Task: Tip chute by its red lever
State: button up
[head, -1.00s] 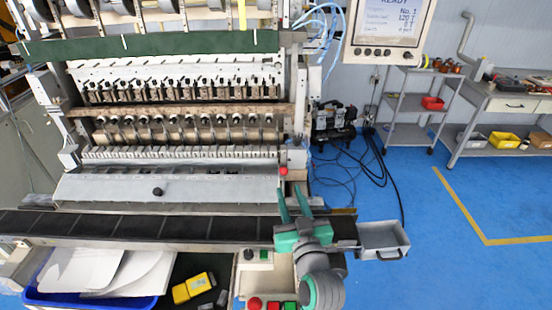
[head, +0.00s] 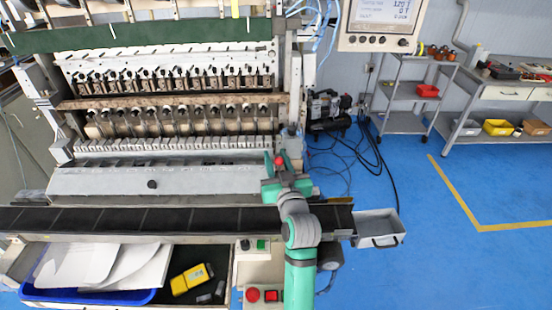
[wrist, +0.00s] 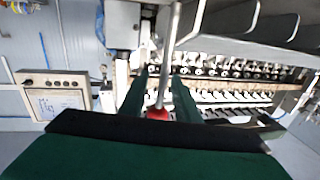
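The lever's red knob (head: 280,160) stands at the right end of the machine's front. In the wrist view the red knob (wrist: 157,114) sits between my two green fingers, on a pale rod running up the picture. My gripper (head: 274,163) is at the knob, fingers apart on either side of it; the wrist view (wrist: 160,80) shows gaps beside the knob. A long pale grey sloped panel (head: 100,181) with a black knob lies left of the lever; it looks like the chute, but I cannot tell for sure.
A black slatted conveyor (head: 120,218) crosses in front of the panel, with a grey bin (head: 378,228) at its right end. A blue tray (head: 90,296) of white sheets and a yellow device (head: 192,279) lie below. Blue floor (head: 430,260) is clear at right.

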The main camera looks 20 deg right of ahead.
jog(key=shift+c, duration=0.6)
grip_shut()
jog(key=shift+r, duration=0.1)
